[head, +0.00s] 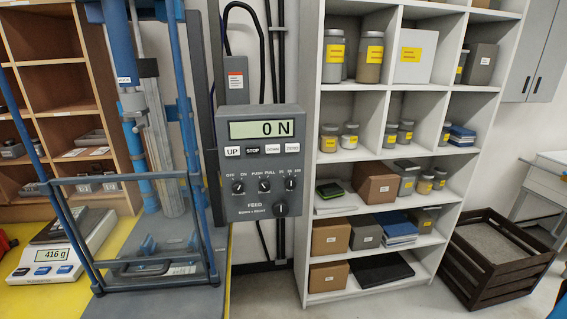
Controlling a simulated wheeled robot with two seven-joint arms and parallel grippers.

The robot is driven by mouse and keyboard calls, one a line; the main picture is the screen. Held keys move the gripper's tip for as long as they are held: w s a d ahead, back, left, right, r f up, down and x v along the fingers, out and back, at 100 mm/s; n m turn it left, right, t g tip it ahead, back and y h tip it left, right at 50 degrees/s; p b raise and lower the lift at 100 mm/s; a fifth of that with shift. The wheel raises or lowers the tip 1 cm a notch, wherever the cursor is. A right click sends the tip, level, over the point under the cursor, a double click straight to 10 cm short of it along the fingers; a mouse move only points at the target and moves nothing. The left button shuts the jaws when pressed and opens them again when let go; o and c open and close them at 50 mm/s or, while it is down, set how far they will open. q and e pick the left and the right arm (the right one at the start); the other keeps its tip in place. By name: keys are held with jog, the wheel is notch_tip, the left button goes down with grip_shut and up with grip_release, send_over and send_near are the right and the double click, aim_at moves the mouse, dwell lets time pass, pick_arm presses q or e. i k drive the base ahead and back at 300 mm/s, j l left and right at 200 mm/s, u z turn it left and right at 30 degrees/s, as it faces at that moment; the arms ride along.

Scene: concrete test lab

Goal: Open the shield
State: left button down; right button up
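The shield (120,179) shows in the head view as a blue-grey bar frame at the left. Its top bar runs across the front of a test machine, and its side bars run down towards the machine's base. The space inside the frame looks see-through. Behind it stand the machine's blue and grey columns (157,140). A grey control box (262,205) reading "0 N" is to the right of the shield, with buttons and knobs. Neither of my grippers is in view.
A wooden shelf (60,52) stands behind. A white shelf unit (307,110) with jars and boxes is to the right. A dark slatted crate (492,277) stands on the floor.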

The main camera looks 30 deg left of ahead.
aim_at(48, 188)
jog(key=u, duration=1.35)
